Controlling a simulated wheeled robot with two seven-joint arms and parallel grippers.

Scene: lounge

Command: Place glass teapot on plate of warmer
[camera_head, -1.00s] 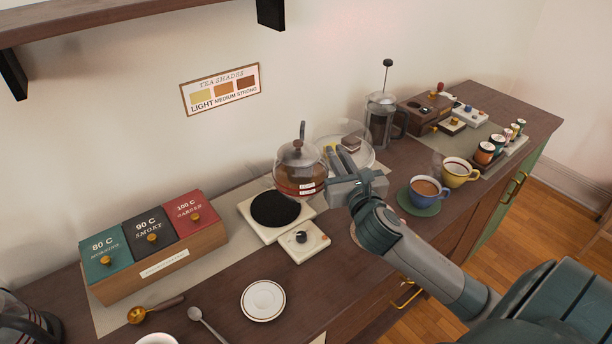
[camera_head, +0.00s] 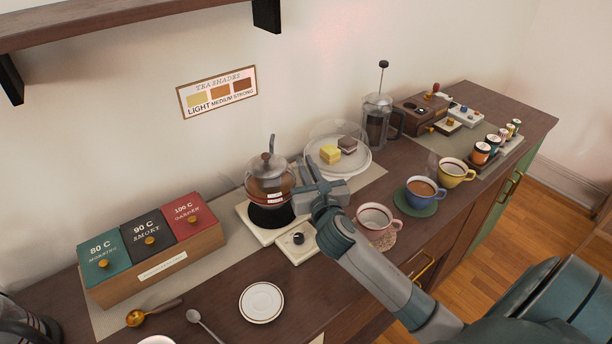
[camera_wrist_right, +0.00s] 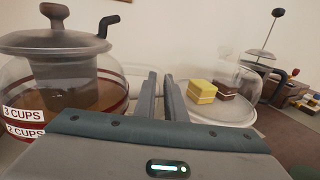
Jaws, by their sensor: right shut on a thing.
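The glass teapot (camera_head: 268,186), with a grey lid, brown tea and red bands, is over the warmer's round black plate (camera_head: 270,219). It covers the plate's rear part and looks upright; I cannot tell whether its base touches the plate. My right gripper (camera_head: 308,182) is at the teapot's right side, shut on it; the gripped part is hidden. In the right wrist view the teapot (camera_wrist_right: 62,80) fills the left side, beside the closed fingers (camera_wrist_right: 160,95). The warmer has a pale base and a knob box (camera_head: 297,241) in front. My left gripper is not in view.
A glass-domed cake plate (camera_head: 340,152) stands just right of the teapot. A pink cup (camera_head: 375,219) and a blue cup (camera_head: 421,188) are near my right arm. A tea box (camera_head: 155,250) is on the left. A small saucer (camera_head: 261,302) lies in front.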

